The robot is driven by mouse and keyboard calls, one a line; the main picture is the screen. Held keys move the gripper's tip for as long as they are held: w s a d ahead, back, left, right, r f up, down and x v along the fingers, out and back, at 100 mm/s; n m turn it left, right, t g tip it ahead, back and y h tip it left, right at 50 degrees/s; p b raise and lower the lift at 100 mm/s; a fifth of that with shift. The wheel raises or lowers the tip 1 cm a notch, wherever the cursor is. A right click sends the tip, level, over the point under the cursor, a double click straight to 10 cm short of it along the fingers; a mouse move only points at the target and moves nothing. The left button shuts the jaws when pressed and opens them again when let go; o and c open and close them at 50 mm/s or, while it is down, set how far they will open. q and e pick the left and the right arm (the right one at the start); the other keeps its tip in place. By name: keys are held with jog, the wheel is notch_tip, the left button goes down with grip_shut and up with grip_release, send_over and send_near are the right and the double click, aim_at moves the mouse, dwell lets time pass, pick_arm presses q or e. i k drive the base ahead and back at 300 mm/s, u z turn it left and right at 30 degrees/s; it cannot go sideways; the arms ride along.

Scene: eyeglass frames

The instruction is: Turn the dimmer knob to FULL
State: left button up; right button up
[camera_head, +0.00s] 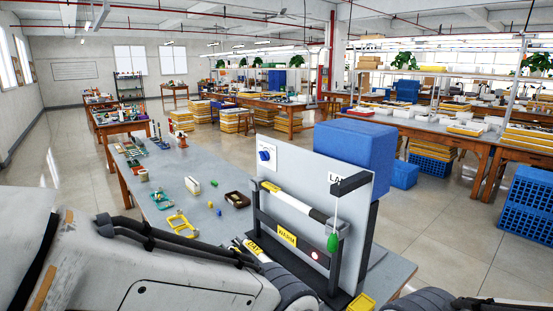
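The dimmer knob (265,155) is a small blue round knob on a white plate (266,157) with tiny markings. The plate is fixed to the upper left of an upright grey panel (300,165) on the workbench. The knob's pointer and the lettering are too small to read. My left arm reaches in from the left across the bottom, in front of the bench. Only a bit of my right arm shows at the bottom right. Neither gripper's fingers are visible, and no gripper is seen at the knob.
A black frame holds a white tube over a yellow WARM label (286,235). A green pull (333,241) hangs at its right. A blue box (355,150) stands behind the panel. A yellow DAY label (253,247) is low in front.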

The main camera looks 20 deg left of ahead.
aim_at(264, 156)
jog(key=u, duration=2.15)
jog(key=i, duration=3.15)
jog(key=z, duration=3.35)
